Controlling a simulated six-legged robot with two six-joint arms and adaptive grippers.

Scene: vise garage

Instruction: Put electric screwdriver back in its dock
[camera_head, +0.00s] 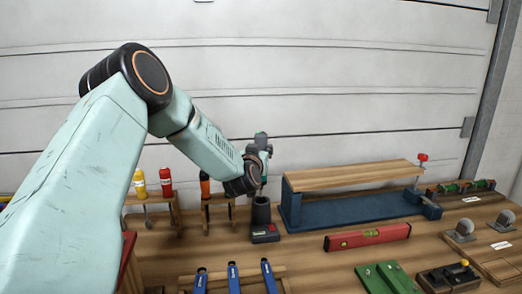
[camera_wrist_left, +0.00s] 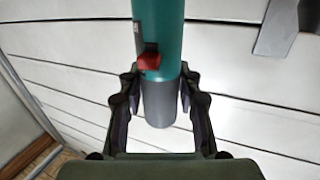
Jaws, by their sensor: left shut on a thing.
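The electric screwdriver shows in the left wrist view as a teal body (camera_wrist_left: 165,30) with a red switch and a grey end between the fingers. In the head view only a small part of the screwdriver (camera_head: 261,137) shows above my left gripper (camera_head: 262,158); the wrist hides much of it. My left gripper is shut on it, and in the left wrist view the fingers (camera_wrist_left: 160,100) flank its lower part. The dock (camera_head: 262,212), a dark upright cup on a base with a red mark, stands on the bench just below the gripper. My right gripper is not in view.
Screwdrivers with yellow, red and orange handles (camera_head: 166,183) stand in wooden racks left of the dock. A blue vise with a wooden board (camera_head: 350,176) is close on the right. A red level (camera_head: 367,237) and blue-handled tools (camera_head: 233,277) lie in front.

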